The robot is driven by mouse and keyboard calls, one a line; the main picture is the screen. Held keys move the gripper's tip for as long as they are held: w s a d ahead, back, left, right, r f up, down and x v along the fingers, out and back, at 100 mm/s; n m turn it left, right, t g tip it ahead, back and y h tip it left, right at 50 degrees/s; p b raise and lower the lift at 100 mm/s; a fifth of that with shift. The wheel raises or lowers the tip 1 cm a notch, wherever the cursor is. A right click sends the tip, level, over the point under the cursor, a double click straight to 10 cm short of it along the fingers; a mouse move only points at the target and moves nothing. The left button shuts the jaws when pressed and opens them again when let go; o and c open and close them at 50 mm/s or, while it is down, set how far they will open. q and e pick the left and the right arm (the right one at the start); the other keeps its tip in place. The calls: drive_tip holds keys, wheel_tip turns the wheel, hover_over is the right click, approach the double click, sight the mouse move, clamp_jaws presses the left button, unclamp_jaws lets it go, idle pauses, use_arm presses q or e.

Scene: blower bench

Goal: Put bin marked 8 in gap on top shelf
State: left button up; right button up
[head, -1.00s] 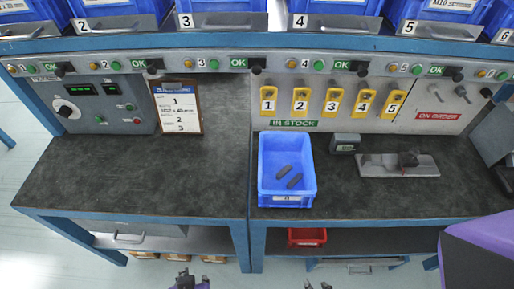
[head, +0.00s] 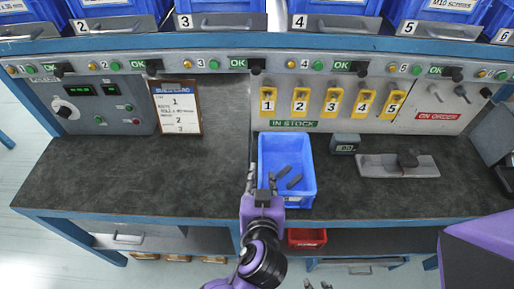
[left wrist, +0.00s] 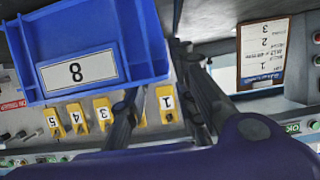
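The blue bin marked 8 (head: 302,152) stands on the dark bench top right of the middle, with a few dark pieces in it. Its white label with an 8 shows large in the left wrist view (left wrist: 82,72). My left gripper (head: 262,182) is at the bin's front left corner, its fingers apart. One finger appears outside the left wall and the other near the rim; contact cannot be told. My right gripper (head: 318,286) shows only as two separated fingertips at the bottom edge.
Blue bins, such as bin 3 (head: 220,8) and bin 4 (head: 335,8), line the top shelf. A clipboard (head: 176,107), yellow tags (head: 331,102), a small grey device (head: 345,143) and a grey plate (head: 397,167) are near the bench's back. The bench's left half is clear.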

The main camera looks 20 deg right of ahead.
use_arm(q)
drive_tip(key=x, duration=0.5)
drive_tip(key=shift+w+p, duration=0.2)
drive_tip(key=shift+p, duration=0.15)
clamp_jaws()
